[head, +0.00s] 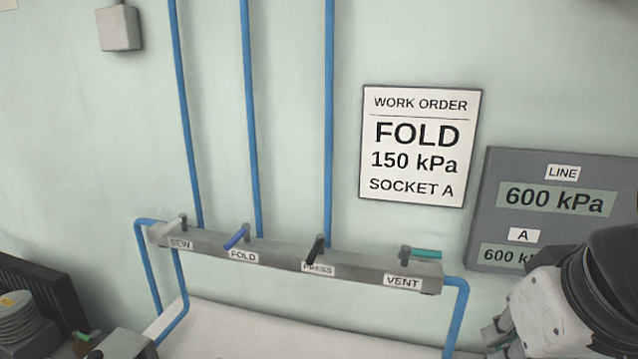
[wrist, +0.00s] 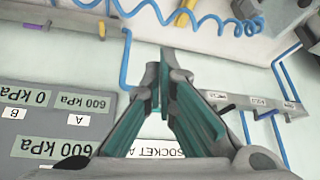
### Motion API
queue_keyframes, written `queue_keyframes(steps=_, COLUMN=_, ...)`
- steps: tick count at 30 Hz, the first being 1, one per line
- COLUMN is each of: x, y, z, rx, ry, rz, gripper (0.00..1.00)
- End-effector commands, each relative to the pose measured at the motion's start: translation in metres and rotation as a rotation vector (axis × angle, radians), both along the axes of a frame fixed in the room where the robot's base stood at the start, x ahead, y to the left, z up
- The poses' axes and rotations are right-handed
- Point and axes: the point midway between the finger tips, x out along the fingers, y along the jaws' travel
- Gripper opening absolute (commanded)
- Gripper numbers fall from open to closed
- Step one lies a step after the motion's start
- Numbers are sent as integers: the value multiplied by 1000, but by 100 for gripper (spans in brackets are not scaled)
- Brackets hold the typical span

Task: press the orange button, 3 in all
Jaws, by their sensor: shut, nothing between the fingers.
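I see no orange button that I can make out in either view. My gripper (wrist: 160,82) is shut and empty in the wrist view, its teal-padded fingers coming together in front of the wall. In the head view my arm's end shows only in part at the lower right, and its fingertips are not clear there. A work order sign (head: 420,146) on the wall reads FOLD, 150 kPa, SOCKET A. The grey gauge panel (head: 484,225) shows LINE 600 kPa and an A reading starting with 600, partly cut off by my arm.
A grey valve bar (head: 345,274) carries levers marked SEW, FOLD, PRESS and VENT, with blue pipes. The wrist view shows the gauge panel (wrist: 50,127) with B at 0 kPa, and a coiled blue hose (wrist: 190,22). A dark machine (head: 40,290) stands at lower left.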

Motion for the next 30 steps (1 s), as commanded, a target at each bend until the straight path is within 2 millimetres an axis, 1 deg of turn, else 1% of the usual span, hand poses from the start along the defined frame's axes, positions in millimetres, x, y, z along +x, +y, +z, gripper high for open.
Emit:
queue_keyframes(steps=8, x=1, y=1, z=-1, rx=13, ry=11, rz=-12, gripper=0)
queue_keyframes(steps=14, x=9, y=7, z=-14, rx=117, ry=99, rz=-114, gripper=0)
queue_keyframes(steps=23, x=26, y=19, z=-53, rx=344, ry=313, rz=-422, gripper=0)
queue_keyframes(steps=30, x=35, y=24, z=-90, rx=483, ry=482, rz=-713, gripper=0)
